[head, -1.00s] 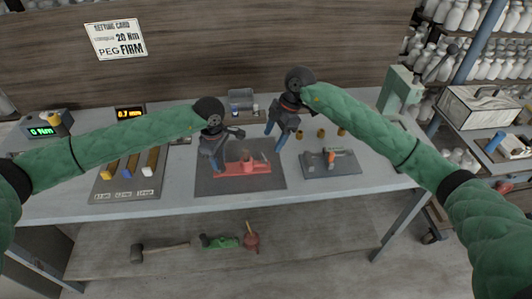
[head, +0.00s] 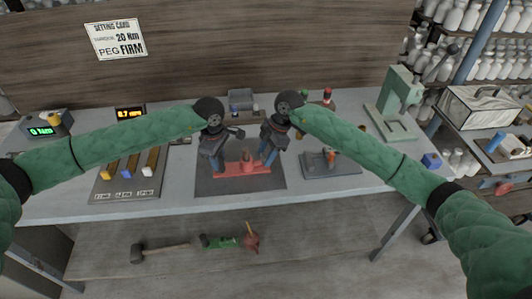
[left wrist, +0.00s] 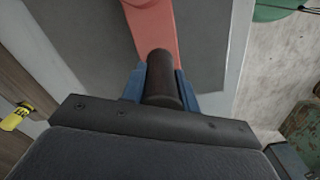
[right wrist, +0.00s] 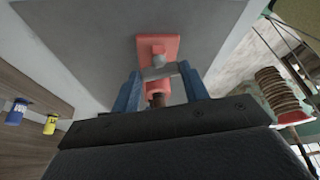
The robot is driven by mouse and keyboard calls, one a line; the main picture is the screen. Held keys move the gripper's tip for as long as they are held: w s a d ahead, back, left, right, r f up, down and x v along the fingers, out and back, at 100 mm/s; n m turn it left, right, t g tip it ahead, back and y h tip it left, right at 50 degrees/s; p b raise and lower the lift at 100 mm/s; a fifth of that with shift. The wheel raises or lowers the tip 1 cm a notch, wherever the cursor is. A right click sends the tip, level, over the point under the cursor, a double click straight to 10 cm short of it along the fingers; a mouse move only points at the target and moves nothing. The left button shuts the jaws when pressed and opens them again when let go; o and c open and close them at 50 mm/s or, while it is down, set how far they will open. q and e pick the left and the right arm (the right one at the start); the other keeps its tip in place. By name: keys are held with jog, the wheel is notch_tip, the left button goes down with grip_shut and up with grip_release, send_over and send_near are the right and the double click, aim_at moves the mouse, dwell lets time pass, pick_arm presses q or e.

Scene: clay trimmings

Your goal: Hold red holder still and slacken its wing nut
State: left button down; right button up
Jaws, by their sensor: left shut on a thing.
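The red holder (head: 238,170) lies on a dark mat in the middle of the bench. My left gripper (head: 215,167) is at its left end, and in the left wrist view its blue fingers are shut on the holder's dark round handle (left wrist: 161,78). My right gripper (head: 269,158) is low over the holder's right side. In the right wrist view, the grey metal wing nut (right wrist: 160,72) lies across the gap between its blue fingers, which stand apart. I cannot tell whether they touch it. A dark brown piece of the holder shows below the wing nut.
A dark tray (head: 345,169) stands right of the mat (head: 215,184). At left are a board with coloured sliders (head: 110,188) and a display box (head: 45,128). A green press (head: 398,110) stands at back right. A mallet (head: 160,253) lies on the shelf below.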

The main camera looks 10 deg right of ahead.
jog(key=c, duration=0.4)
jog(key=shift+c, duration=0.2)
jog(key=n, duration=0.2)
jog(key=n+g+h, duration=0.1)
jog(key=n, duration=0.1)
jog(key=shift+w+a+g, duration=0.1)
jog(key=shift+w+g, duration=0.1)
jog(key=shift+g, duration=0.1)
jog(key=n+g+h, duration=0.1)
jog(key=n, duration=0.4)
jog(key=shift+w+a, duration=0.1)
jog(key=shift+a, duration=0.05)
jog(key=n+h, duration=0.1)
jog(key=n, duration=0.3)
jog(key=shift+a+n+g+h, duration=0.15)
jog(key=shift+n+g+h, duration=0.15)
jog(key=shift+h, duration=0.1)
jog(key=n+h, duration=0.2)
jog(key=n, duration=0.3)
jog(key=shift+a, duration=0.15)
